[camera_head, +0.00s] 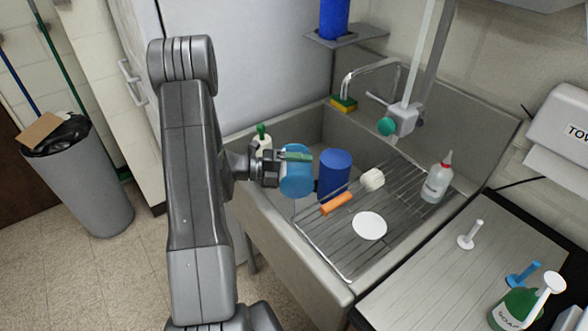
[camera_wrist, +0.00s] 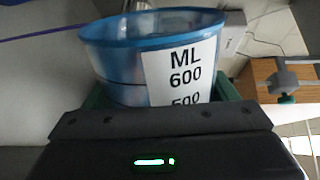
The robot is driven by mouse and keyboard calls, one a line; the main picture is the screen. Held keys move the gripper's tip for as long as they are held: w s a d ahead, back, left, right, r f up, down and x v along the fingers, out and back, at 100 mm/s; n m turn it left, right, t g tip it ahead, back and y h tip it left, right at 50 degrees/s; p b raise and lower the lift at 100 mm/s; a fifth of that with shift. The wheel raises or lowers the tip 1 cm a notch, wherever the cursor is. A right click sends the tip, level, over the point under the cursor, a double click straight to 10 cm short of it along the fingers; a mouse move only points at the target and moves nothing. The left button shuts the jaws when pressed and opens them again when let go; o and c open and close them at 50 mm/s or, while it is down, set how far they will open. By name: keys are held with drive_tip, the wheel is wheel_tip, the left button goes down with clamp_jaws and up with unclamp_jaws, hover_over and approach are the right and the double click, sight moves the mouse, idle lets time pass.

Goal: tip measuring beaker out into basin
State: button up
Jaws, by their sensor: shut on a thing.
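The measuring beaker (camera_head: 297,181) is light blue and see-through, and my gripper (camera_head: 293,157) is shut on it with green fingers. In the wrist view the beaker (camera_wrist: 115,65) shows a blue rim and a white label reading "ML 600", with green finger pads at its sides. In the head view it is held over the left part of the grey steel basin (camera_head: 345,283), in the air. I cannot tell its exact tilt or see what it contains.
A wire rack (camera_head: 318,240) in the basin bears a dark blue cylinder (camera_head: 335,172), an orange-handled brush (camera_head: 337,204), a white dish (camera_head: 369,226) and a red-capped bottle (camera_head: 437,180). A faucet (camera_head: 372,72) and sponge (camera_head: 344,104) are at the back. A drainboard (camera_head: 450,275) lies right.

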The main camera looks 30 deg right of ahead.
drive_tip(key=shift+w+r, duration=0.1)
drive_tip(key=shift+r, duration=0.05)
drive_tip(key=f+b, duration=0.1)
drive_tip(key=b, duration=0.1)
drive_tip(key=f+m+b, duration=0.1)
drive_tip(key=b, duration=0.1)
drive_tip(key=shift+s+a, duration=0.15)
drive_tip(key=shift+s, duration=0.15)
drive_tip(key=shift+s+a+m+b, duration=0.1)
drive_tip(key=shift+s+m+b, duration=0.15)
drive_tip(key=shift+m+b, duration=0.45)
drive_tip(key=shift+s+a+r+h+b, duration=0.2)
drive_tip(key=shift+s+h+b, duration=0.1)
drive_tip(key=shift+b, duration=0.35)
drive_tip(key=shift+s+r, duration=0.1)
drive_tip(key=shift+r, duration=0.3)
drive_tip(key=shift+f, duration=0.1)
drive_tip(key=shift+m, duration=0.3)
